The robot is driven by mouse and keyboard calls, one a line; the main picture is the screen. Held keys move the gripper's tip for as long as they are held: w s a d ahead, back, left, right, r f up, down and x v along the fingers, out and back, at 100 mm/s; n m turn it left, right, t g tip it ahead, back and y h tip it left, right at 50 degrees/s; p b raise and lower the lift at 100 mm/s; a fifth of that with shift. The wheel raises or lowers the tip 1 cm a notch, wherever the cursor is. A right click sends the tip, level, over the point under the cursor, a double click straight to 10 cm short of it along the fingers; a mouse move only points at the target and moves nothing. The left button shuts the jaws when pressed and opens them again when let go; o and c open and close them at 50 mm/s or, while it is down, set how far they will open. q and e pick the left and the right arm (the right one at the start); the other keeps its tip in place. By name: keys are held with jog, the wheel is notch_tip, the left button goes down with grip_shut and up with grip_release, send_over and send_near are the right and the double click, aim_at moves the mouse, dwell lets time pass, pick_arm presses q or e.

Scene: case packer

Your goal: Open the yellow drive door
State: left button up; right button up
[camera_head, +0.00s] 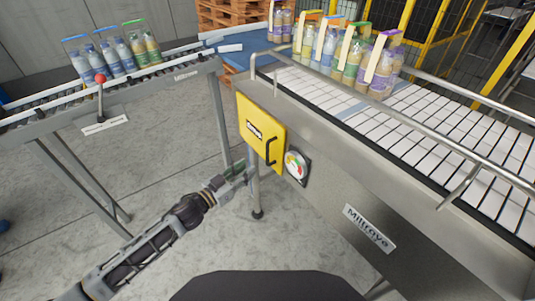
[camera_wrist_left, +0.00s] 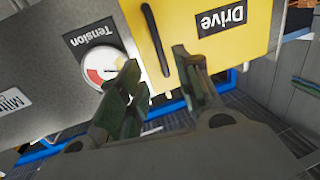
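The yellow drive door (camera_head: 259,132) is a square panel on the side of the grey conveyor, and it looks closed. A dark vertical handle (camera_head: 270,151) is on its right side in the head view. In the left wrist view the door (camera_wrist_left: 205,45), marked "Drive", is upside down, with its handle (camera_wrist_left: 154,38) at its left edge. My left gripper (camera_head: 243,172) is below and left of the handle, in front of the door's lower edge. In the wrist view its fingers (camera_wrist_left: 157,75) are apart, with nothing between them. My right gripper is not in view.
A round tension gauge (camera_head: 296,166) sits right of the door. Bottle packs (camera_head: 345,55) stand on the white conveyor belt (camera_head: 440,120). A roller conveyor (camera_head: 150,80) with a red-knobbed lever (camera_head: 100,80) is at left. A conveyor leg (camera_head: 254,190) stands beside my gripper.

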aim_at(268, 163)
pick_arm(q)
jog(key=shift+b+x, duration=0.95)
jog(key=shift+x, duration=4.7)
jog(key=shift+w+d, duration=0.1)
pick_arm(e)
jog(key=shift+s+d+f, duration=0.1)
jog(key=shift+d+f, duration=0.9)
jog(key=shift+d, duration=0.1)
